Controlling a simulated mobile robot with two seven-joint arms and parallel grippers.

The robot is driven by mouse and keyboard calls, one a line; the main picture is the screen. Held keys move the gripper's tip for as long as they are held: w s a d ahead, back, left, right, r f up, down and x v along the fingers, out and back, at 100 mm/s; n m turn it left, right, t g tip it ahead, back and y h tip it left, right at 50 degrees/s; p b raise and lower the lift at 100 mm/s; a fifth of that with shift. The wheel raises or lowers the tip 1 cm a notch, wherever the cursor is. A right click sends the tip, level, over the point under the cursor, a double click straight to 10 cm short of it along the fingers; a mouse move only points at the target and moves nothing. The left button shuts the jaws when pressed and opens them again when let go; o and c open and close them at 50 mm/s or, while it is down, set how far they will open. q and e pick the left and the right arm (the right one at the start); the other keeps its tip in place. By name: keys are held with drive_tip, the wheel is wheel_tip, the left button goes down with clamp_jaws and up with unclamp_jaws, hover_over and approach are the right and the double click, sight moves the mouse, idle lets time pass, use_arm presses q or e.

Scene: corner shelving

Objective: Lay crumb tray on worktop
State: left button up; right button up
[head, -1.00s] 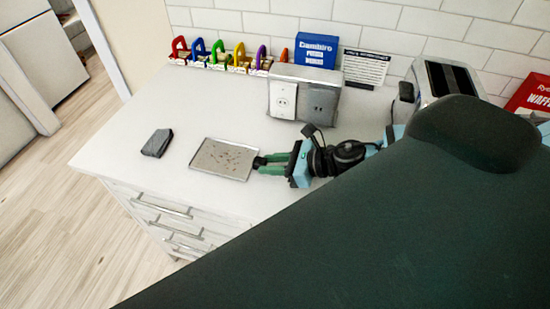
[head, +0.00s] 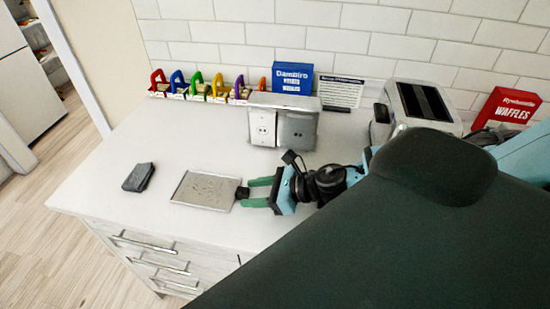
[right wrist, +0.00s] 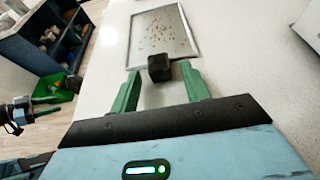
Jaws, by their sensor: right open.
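The crumb tray (head: 204,190), a flat metal tray with brown crumbs, lies flat on the white worktop (head: 110,165). It also shows at the top of the right wrist view (right wrist: 161,38). Its black handle block (right wrist: 159,68) points toward my right gripper (head: 250,193). The right gripper's green fingers are open, one on each side of the handle; a gap shows on the left, and the right fingertip is close to it. What looks like my left gripper (right wrist: 35,108) shows at the left of the right wrist view, too small to tell its jaws.
A dark grey folded cloth or block (head: 139,177) lies left of the tray. A socket box (head: 283,125), toaster (head: 420,102), blue carton (head: 292,77), red waffle box (head: 506,108) and several coloured racks (head: 200,87) stand behind. The worktop's front edge is near the tray.

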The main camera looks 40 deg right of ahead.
drive_tip(key=shift+v, duration=1.3)
drive_tip(key=shift+s+d+r, duration=0.2)
drive_tip(key=shift+s+d, duration=0.05)
drive_tip(key=shift+s, duration=0.1)
drive_tip(key=shift+s+d+r, duration=0.25)
drive_tip(key=shift+s+d, duration=0.2)
drive_tip(key=shift+s, duration=0.05)
drive_tip(key=shift+v, duration=1.4)
use_arm(q)
drive_tip(key=shift+w+r, duration=0.15)
drive_tip(key=shift+w, duration=0.05)
use_arm(e)
drive_tip(key=shift+v, duration=2.05)
